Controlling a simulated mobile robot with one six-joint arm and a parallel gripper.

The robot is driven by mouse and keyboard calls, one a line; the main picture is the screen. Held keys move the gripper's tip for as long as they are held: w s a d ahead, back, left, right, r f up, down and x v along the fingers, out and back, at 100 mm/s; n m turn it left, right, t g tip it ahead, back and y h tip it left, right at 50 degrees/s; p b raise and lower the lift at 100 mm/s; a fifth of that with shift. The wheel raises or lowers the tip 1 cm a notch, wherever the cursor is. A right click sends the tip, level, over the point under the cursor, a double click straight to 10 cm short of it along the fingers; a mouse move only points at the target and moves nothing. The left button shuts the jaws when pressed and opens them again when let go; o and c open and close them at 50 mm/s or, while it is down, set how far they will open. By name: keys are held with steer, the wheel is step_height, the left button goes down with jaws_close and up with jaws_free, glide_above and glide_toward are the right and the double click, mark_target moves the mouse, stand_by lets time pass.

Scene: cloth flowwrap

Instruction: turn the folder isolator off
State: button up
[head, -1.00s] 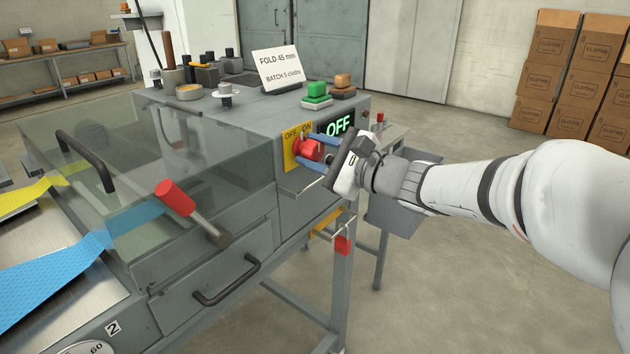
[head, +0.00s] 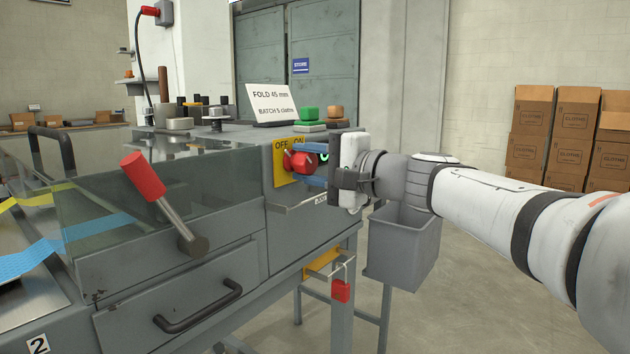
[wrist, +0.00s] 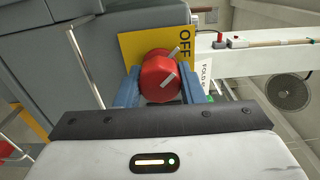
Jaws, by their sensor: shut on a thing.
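The folder isolator is a red rotary knob (head: 301,163) on a yellow plate (head: 281,172) marked OFF and ON, on the end face of the grey folder machine. In the wrist view the red knob (wrist: 157,79) sits between my blue fingers, and its white mark slants toward the word OFF on the yellow plate (wrist: 131,47). My gripper (wrist: 160,88) is shut on the knob, one finger on each side. In the head view my gripper (head: 309,168) reaches it from the right. The green-lit display (head: 324,157) beside the plate is mostly hidden behind my gripper.
A red-ended lever (head: 144,177) stands out at the machine's front left. Below the knob are a metal bar (head: 300,200) and a red tag or padlock (head: 341,291). A grey bin (head: 402,248) stands under my arm.

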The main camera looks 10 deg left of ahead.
steer(key=shift+n, duration=0.3)
steer(key=o, duration=1)
steer(key=v, duration=0.8)
steer(key=shift+p, duration=0.35)
